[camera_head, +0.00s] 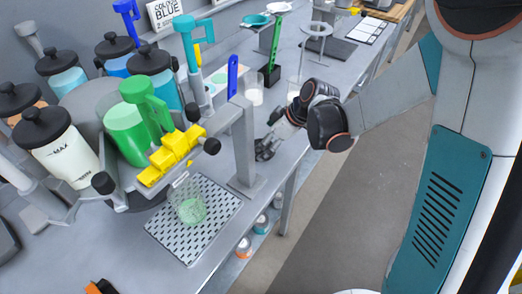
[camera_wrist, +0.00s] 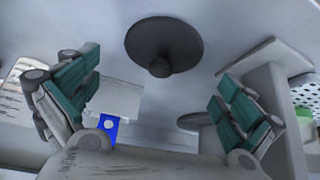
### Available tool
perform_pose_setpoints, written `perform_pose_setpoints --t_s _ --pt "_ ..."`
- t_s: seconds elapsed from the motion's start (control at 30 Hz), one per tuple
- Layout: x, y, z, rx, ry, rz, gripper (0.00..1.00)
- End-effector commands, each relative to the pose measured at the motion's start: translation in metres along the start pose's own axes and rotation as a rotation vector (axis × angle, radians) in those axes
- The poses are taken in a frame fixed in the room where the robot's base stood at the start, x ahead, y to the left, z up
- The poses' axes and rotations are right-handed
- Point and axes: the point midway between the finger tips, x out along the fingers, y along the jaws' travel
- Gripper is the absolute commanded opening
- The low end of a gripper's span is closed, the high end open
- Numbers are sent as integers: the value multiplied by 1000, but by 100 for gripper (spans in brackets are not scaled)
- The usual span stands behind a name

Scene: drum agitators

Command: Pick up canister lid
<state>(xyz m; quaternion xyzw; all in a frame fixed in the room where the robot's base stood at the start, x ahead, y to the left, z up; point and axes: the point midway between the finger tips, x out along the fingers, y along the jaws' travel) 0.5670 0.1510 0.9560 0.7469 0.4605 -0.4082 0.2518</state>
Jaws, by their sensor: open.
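The canister lid (camera_wrist: 165,38), a dark round disc with a knob, lies on the grey table in the upper middle of the wrist view. My gripper (camera_wrist: 157,76) is open and empty, its teal-padded fingers apart to the left and right below the lid. The lid looks beyond the fingertips, not touching them.
A grey post (camera_head: 243,143) stands close to my gripper. A perforated tray (camera_head: 222,205) holds a clear beaker (camera_head: 188,207). Several black-lidded canisters crowd the left. The table's front edge is near.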

Motion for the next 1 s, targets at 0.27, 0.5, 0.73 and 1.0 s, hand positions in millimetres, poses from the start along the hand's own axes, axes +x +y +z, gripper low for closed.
perform_pose_setpoints --t_s 0.27,0.5,0.73,1.0 --pt "28 -1 -1 0 1 0 100" --pt "27 -1 -1 0 0 0 77" --pt "27 -1 -1 0 0 0 59" --pt "25 -1 -2 1 0 0 59"
